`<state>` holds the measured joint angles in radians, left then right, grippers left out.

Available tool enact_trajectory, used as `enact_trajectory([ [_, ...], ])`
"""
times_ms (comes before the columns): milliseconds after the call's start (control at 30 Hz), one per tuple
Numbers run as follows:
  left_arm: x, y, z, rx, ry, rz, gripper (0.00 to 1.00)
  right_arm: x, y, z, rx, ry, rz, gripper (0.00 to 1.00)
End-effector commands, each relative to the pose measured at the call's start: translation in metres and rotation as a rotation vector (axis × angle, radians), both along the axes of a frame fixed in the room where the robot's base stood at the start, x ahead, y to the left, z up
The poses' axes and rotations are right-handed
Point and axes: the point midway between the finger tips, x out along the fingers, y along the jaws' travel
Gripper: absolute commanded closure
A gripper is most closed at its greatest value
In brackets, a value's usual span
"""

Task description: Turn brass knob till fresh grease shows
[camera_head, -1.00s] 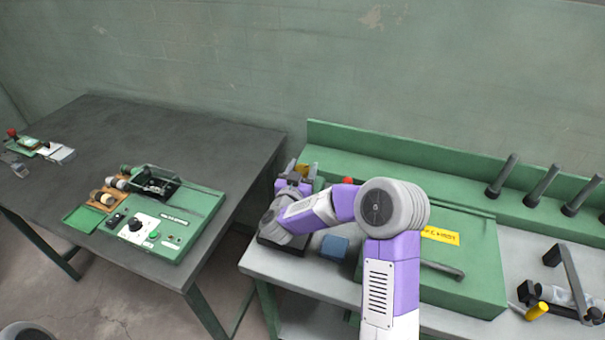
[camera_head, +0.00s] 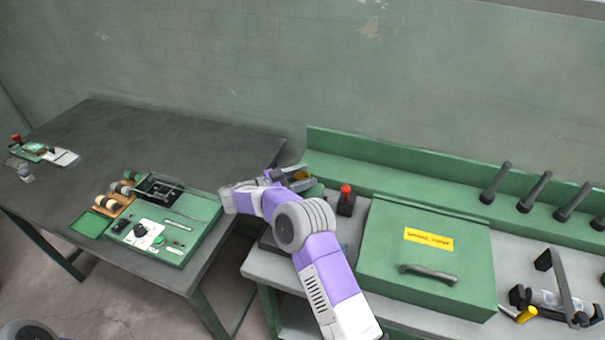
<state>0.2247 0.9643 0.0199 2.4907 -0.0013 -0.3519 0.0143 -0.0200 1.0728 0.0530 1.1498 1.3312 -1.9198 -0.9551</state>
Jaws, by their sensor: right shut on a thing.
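The brass knob (camera_head: 302,175) shows as a small yellowish patch at the back left of the right-hand bench, on or beside a green part. My right gripper (camera_head: 293,179) is at it, small and partly hidden by my own wrist and forearm. It is shut on what looks like the brass knob. I cannot make out any grease at this distance. My left gripper is not in view; only a grey rounded part of mine shows at the bottom left corner.
A red-topped black post (camera_head: 346,198) stands just right of the gripper. A green lidded box (camera_head: 425,262) with a yellow label fills the bench middle. A clamp-like frame (camera_head: 565,285) and yellow-handled tool (camera_head: 525,314) lie right. A green control panel (camera_head: 170,238) sits on the dark table.

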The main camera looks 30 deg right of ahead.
Motion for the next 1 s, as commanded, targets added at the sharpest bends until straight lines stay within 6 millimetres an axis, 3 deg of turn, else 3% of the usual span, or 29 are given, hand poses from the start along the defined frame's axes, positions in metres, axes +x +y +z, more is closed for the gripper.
enact_trajectory([
  [33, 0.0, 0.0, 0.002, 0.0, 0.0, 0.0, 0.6, 0.002, 0.0, 0.006, -0.01, -0.014, -0.022, 0.76],
  [400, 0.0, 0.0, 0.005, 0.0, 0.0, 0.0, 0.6, 0.001, -0.003, 0.005, -0.013, -0.011, -0.172, 0.76],
  [733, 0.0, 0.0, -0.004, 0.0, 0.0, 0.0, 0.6, -0.004, -0.014, -0.001, -0.018, 0.003, -0.312, 0.76],
  [1000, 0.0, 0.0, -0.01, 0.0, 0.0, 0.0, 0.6, -0.002, -0.008, 0.0, -0.009, -0.002, -0.337, 0.76],
])
